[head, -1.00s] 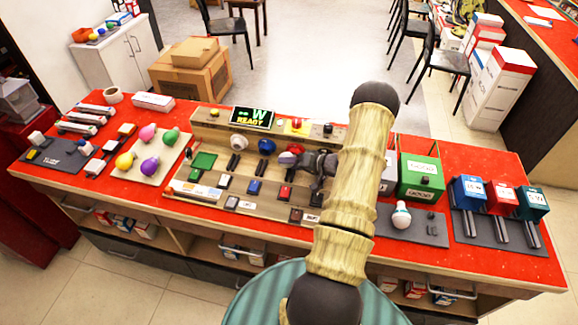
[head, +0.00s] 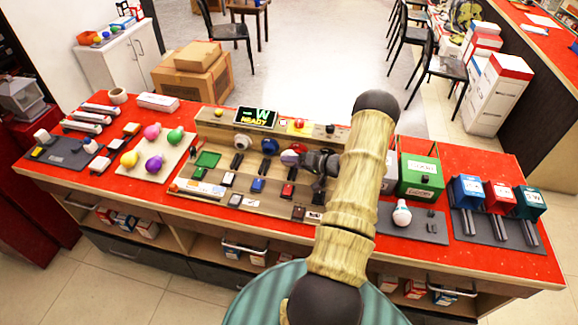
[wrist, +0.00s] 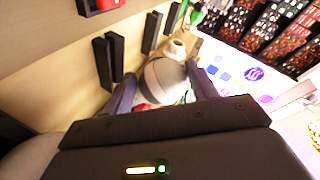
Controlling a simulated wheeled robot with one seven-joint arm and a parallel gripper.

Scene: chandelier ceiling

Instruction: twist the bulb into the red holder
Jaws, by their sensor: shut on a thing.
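My gripper (head: 306,160) is at the sloped wooden panel, beside the row of round holders. In the wrist view its two fingers (wrist: 158,85) are closed on both sides of a pale grey-white bulb (wrist: 163,79). The bulb's narrow end points away from my gripper. In the head view the red holder (head: 289,157) sits right of the blue holder (head: 268,146) and the white holder (head: 242,142), close by my fingertips. My gripper partly covers this spot, so I cannot tell how far the bulb's base sits in the holder.
The panel display (head: 256,117) reads "W" and "READY". Coloured bulbs lie on a wooden board (head: 150,168) at left. Another white bulb (head: 402,215) stands on a dark mat at right, before a green box (head: 419,176). Dark blocks stand on the panel near my fingers.

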